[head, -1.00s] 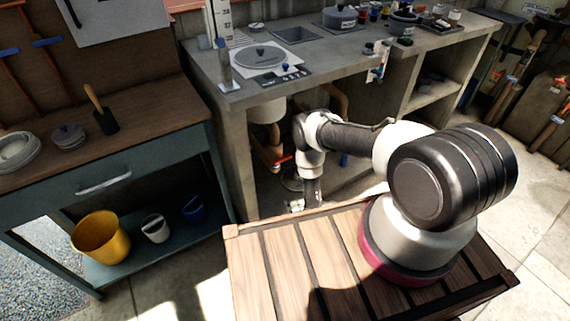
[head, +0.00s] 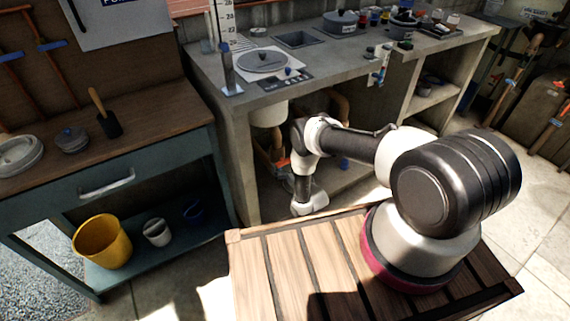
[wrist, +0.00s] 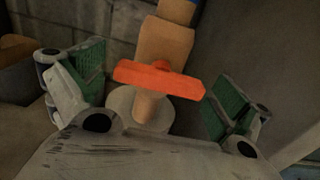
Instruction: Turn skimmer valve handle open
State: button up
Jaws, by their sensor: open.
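In the wrist view, the skimmer valve handle (wrist: 158,80) is an orange-red bar lying nearly level, tilted slightly down to the right. It sits on a copper-tan pipe (wrist: 163,42) with a pale round part (wrist: 122,104) below. My gripper (wrist: 154,94) is open, with one green-padded finger left of the handle and one right of it. The handle shows between them, with gaps on both sides, and I see no contact. In the head view, my arm reaches under the concrete counter (head: 232,108) and my gripper's fingers are hidden there.
A block wall (wrist: 85,20) stands behind the pipe, and a smooth grey panel (wrist: 265,50) rises at the right. A pale vessel (head: 268,113) hangs under the counter near my arm. A blue-grey bench (head: 150,165) with a yellow bucket (head: 102,240) stands at left.

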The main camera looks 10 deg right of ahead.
jog(key=shift+c, duration=0.4)
jog(key=c, duration=0.9)
jog(key=shift+n, duration=0.4)
jog(key=n, duration=0.3)
jog(key=shift+n, duration=0.4)
jog(key=n, duration=0.4)
jog(key=shift+n, duration=0.3)
jog(key=n, duration=0.4)
jog(key=shift+a+f, duration=0.1)
jog(key=n, duration=0.4)
jog(key=shift+n, duration=0.3)
